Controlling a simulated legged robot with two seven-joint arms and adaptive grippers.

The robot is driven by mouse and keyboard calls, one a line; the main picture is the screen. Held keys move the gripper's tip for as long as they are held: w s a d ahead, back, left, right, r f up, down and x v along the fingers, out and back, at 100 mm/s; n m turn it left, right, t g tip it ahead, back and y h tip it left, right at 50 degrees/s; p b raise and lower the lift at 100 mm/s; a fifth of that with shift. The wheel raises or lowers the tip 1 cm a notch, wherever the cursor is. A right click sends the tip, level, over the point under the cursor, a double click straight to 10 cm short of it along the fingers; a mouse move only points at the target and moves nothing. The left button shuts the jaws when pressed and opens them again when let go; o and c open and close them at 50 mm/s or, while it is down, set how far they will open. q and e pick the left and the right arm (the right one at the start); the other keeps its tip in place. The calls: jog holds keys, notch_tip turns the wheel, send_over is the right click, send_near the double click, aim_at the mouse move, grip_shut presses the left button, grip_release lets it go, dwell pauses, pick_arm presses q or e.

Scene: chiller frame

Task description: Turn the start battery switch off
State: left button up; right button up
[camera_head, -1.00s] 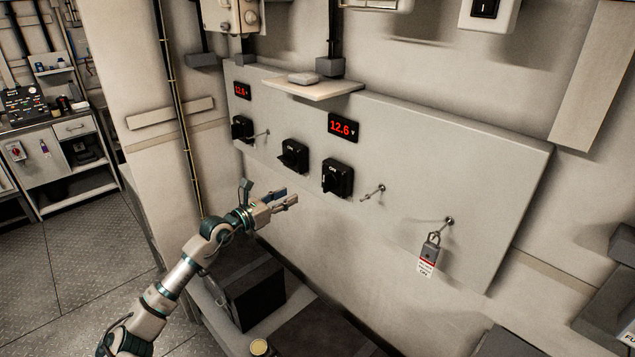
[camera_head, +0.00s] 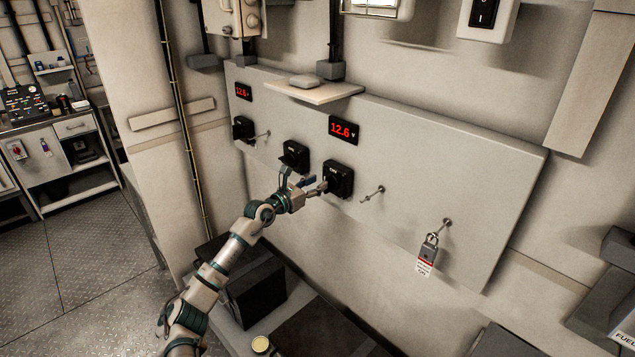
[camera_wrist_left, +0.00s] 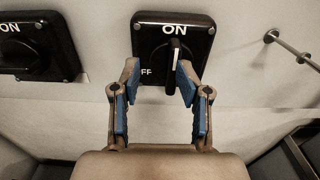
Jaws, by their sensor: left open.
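Three black rotary switches are on the pale wall panel (camera_head: 420,170): a left one (camera_head: 242,128), a middle one (camera_head: 294,155) and a right one (camera_head: 338,178). I cannot tell from labels which is the start battery switch. My left gripper (camera_head: 316,186) is open just in front of the right switch. In the left wrist view, that switch (camera_wrist_left: 150,35) shows ON at the top and OFF at the left. Its handle (camera_wrist_left: 175,55) points up towards ON and stands between the open blue-padded fingers (camera_wrist_left: 157,84). Contact is not clear. My right gripper is out of view.
A peg (camera_head: 372,195) sticks out right of the switch, and a padlock with a tag (camera_head: 429,250) hangs further right. A red 12.6 V display (camera_head: 343,130) and a small shelf (camera_head: 315,92) are above. Dark boxes (camera_head: 255,293) stand below the panel.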

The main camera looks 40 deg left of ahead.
aim_at(333, 178)
pick_arm(q)
jog(key=shift+w+d+r, duration=0.25)
jog(key=shift+w+d, duration=0.2)
jog(key=shift+d, duration=0.15)
jog(key=shift+w+d+r, duration=0.2)
jog(key=shift+w+d, duration=0.2)
jog(key=shift+d, duration=0.2)
jog(key=shift+s+a, duration=0.2)
jog(key=shift+a, duration=0.1)
jog(key=c, duration=0.7)
jog(key=shift+s+a+f, duration=0.1)
jog(key=shift+a, duration=0.2)
grip_shut()
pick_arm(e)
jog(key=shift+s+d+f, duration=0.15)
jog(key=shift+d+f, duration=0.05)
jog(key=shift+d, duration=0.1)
pick_arm(q)
jog(key=shift+d, duration=0.15)
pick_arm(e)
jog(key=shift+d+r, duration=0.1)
